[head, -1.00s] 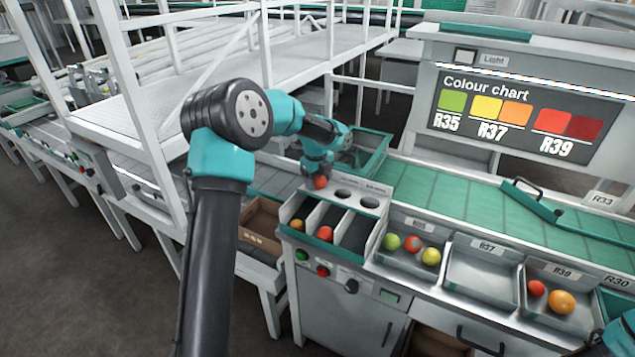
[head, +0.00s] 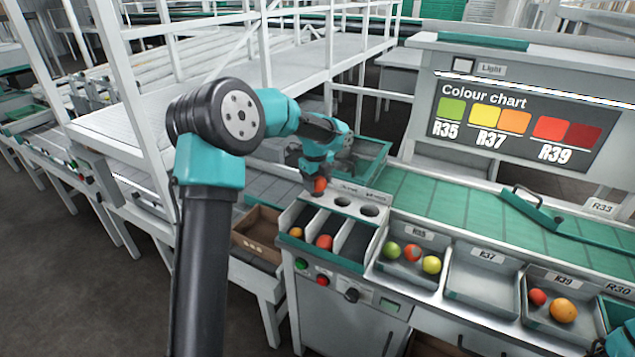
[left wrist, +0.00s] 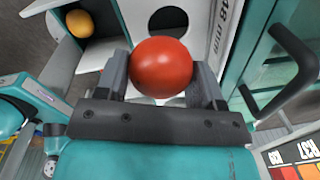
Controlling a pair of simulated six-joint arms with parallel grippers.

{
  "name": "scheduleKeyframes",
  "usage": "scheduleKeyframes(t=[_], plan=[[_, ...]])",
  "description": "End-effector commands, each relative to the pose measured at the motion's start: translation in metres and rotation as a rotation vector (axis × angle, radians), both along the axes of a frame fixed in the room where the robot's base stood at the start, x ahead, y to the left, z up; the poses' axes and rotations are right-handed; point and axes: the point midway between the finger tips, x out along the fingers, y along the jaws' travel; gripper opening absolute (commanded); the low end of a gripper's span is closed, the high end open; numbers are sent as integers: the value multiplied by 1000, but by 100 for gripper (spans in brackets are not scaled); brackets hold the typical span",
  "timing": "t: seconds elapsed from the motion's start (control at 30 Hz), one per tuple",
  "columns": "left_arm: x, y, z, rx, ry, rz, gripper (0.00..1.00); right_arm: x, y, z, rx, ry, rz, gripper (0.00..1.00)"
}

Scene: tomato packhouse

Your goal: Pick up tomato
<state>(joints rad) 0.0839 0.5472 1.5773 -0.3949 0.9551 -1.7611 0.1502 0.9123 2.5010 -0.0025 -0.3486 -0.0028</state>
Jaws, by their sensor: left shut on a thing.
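My left gripper (head: 318,184) is shut on a red tomato (head: 320,184) above the back panel of the sorting unit (head: 350,189). I cannot tell whether the tomato touches the panel. An orange tomato (head: 296,232) lies in the left lane and another red tomato (head: 324,241) in the middle lane; the right lane holds none. The orange one also shows in the left wrist view (left wrist: 80,23).
Bins to the right are labelled R35 (head: 386,269), R37 (head: 482,307) and R39 (head: 541,326). R35 and R39 hold tomatoes; R37 is empty. A green tray (head: 372,152) stands behind my left gripper. A green belt (head: 440,198) runs to the right.

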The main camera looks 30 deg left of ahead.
Motion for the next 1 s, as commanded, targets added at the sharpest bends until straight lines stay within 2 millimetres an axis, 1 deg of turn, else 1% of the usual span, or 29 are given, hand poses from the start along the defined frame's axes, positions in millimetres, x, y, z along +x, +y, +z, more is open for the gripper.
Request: scheduleKeyframes(t=[0.17, 0.5, 0.6, 0.7, 0.8, 1.0], plan=[[-24, -14, 3, 0, 0, -2, 50, 0, 0, 0, 0, 0, 0, 0], [-89, -54, 10, 0, -1, -2, 50, 0, 0, 0, 0, 0, 0, 0], [-103, -63, 12, 0, -2, -2, 50, 0, 0, 0, 0, 0, 0, 0], [-114, -69, 13, 1, -1, -1, 50, 0, 0, 0, 0, 0, 0, 0], [-120, -73, 13, 1, -1, 0, 50, 0, 0, 0, 0, 0, 0, 0], [-122, -74, 13, 1, -1, 1, 50, 0, 0, 0, 0, 0, 0, 0]])
